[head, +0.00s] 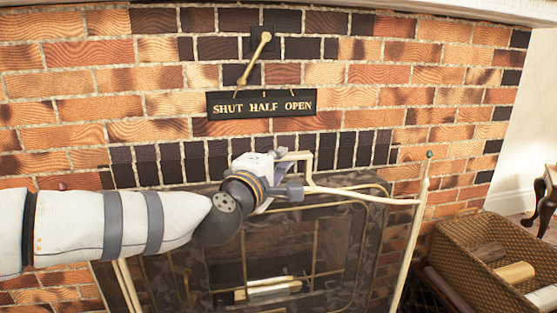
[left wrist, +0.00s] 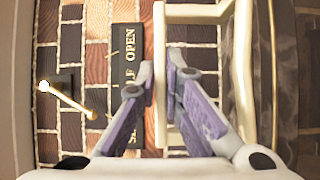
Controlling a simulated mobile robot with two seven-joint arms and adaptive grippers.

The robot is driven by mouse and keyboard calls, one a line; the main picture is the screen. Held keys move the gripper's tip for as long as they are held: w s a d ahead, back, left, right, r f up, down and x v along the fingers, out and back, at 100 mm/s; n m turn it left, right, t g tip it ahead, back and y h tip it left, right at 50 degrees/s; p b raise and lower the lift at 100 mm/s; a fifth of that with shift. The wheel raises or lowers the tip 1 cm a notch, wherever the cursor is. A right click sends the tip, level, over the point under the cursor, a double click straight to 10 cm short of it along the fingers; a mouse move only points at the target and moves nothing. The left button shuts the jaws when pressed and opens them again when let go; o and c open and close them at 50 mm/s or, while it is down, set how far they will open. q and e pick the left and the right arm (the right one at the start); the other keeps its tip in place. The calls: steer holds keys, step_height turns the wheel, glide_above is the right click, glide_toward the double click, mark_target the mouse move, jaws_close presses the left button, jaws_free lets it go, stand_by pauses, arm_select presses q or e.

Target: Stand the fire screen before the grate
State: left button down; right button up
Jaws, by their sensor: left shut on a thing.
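The fire screen has a cream frame (head: 365,195) with a tall right post topped by a dark knob and a raised handle at its top middle. It stands across the fireplace opening in the head view. My left gripper (head: 284,172) is at the handle; in the left wrist view its fingers (left wrist: 160,76) are shut on the handle's cream bar (left wrist: 159,105), one on each side. Pale logs and brass bars (head: 270,289) show low in the opening, behind the screen. My arm hides the screen's upper left. Its feet are out of view. My right gripper is not in view.
A damper lever (head: 256,58) and a black sign (head: 263,103) reading SHUT HALF OPEN are on the brick wall above. A wicker basket (head: 460,257) with logs stands close at the right. A dark wooden furniture leg (head: 543,207) is at the far right.

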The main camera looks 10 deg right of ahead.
arm_select(q)
steer(key=shift+r, duration=0.3)
